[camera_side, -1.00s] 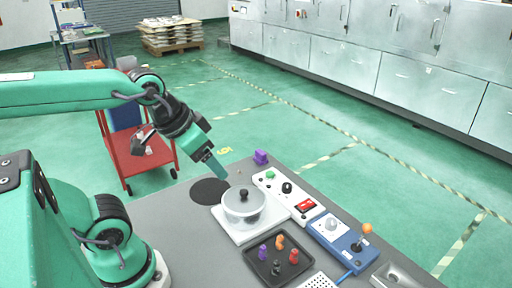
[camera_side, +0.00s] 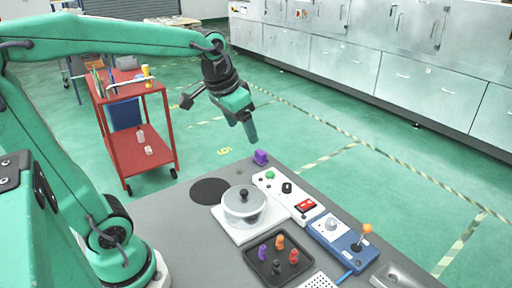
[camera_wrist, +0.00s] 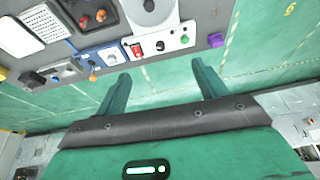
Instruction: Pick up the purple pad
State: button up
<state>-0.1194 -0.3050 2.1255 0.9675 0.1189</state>
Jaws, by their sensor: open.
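The purple pad (camera_side: 261,157) is a small block at the far edge of the grey table, just beyond the white control panel. In the wrist view the purple pad (camera_wrist: 215,40) lies at the table's edge, above and beyond my right fingertip. My gripper (camera_side: 250,132) is above and slightly left of the pad in the side view, apart from it. In the wrist view my gripper (camera_wrist: 160,72) has its two fingers spread wide with nothing between them.
A white panel (camera_side: 272,188) with a green button, black knob and red switch stands beside the pad. A lidded pot (camera_side: 243,208), a blue joystick box (camera_side: 345,240) and a dark tray (camera_side: 262,272) with several small figures are nearby. A red cart (camera_side: 140,165) stands behind.

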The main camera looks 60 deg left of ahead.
jog(key=w+a+f+g, duration=0.1)
jog(key=w+a, duration=0.3)
jog(key=w, duration=0.3)
jog(key=g, duration=0.3)
send_over(261, 151)
jog(key=f, duration=1.2)
jog(key=d+f, duration=0.1)
jog(key=f, duration=0.4)
jog(key=shift+s+f, duration=0.25)
jog(key=shift+f, duration=0.15)
jog(key=shift+w+a+f, duration=0.1)
jog(key=shift+a+f, duration=0.3)
jog(key=shift+f, duration=4)
jog(key=c, duration=1.1)
jog(key=shift+o, duration=0.2)
jog(key=shift+r, duration=0.2)
